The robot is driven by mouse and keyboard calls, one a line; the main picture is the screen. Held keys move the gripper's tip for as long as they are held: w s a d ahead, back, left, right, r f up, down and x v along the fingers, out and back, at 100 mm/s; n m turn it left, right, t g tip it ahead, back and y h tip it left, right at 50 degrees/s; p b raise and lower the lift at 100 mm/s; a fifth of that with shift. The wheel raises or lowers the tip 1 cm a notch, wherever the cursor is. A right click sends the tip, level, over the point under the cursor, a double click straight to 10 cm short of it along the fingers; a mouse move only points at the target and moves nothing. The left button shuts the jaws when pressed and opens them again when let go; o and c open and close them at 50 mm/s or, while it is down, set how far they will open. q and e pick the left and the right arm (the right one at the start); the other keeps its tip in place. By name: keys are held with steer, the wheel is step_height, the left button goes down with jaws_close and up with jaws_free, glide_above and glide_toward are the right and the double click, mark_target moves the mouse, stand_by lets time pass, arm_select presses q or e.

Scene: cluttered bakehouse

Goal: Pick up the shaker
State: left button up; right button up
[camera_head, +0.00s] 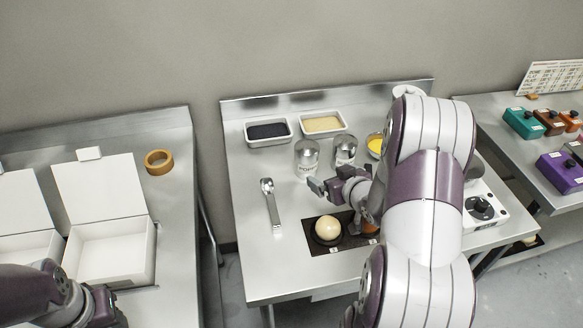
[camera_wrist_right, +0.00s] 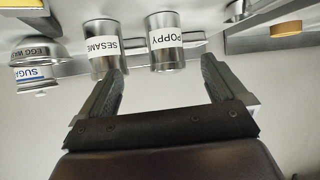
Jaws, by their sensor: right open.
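Two metal shakers stand side by side near the back of the middle steel table. The left one in the head view (camera_head: 307,158) appears to be the one labelled POPPY in the right wrist view (camera_wrist_right: 165,42). The other (camera_head: 345,150) appears to be the one labelled SESAME (camera_wrist_right: 104,48). My right gripper (camera_head: 328,187) is open and empty, in front of the shakers. In the right wrist view (camera_wrist_right: 162,85) both shakers lie beyond the fingertips, POPPY nearer the middle of the gap. My left gripper (camera_head: 105,308) is at the lower left; its jaws are unclear.
Two trays, dark-filled (camera_head: 268,143) and pale-filled (camera_head: 322,133), stand behind the shakers. A yellow-filled bowl (camera_head: 375,145) is to their right. A metal utensil (camera_head: 271,203) lies left. A dough ball (camera_head: 328,228) sits in front on a dark mat. My right arm hides part of the table.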

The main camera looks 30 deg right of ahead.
mark_target(313, 156)
steer(key=shift+t+y, duration=0.3)
steer(key=shift+t, duration=0.4)
steer(key=w, duration=0.4)
steer(key=shift+w+d+r, duration=0.2)
steer(key=shift+w+d, duration=0.1)
steer(key=shift+d, duration=0.05)
steer(key=x, duration=0.2)
steer(key=a+p+x, duration=0.1)
steer(key=x, duration=0.1)
steer(key=shift+w+r, duration=0.1)
steer(key=shift+r, duration=0.05)
steer(key=x, duration=0.2)
steer(key=p+x, duration=0.1)
steer(key=x, duration=0.1)
steer(key=shift+d, duration=0.25)
steer(key=shift+w+f, duration=0.2)
steer(key=shift+w, duration=0.25)
steer(key=shift+s+a+r, duration=0.1)
steer(key=c, duration=0.4)
arm_select(q)
steer(key=shift+s+d+r, duration=0.1)
steer(key=shift+d+r, duration=0.15)
steer(key=shift+r, duration=0.3)
steer(key=shift+d+r, duration=0.2)
steer(key=shift+r, duration=0.3)
arm_select(e)
steer(key=c, duration=0.8)
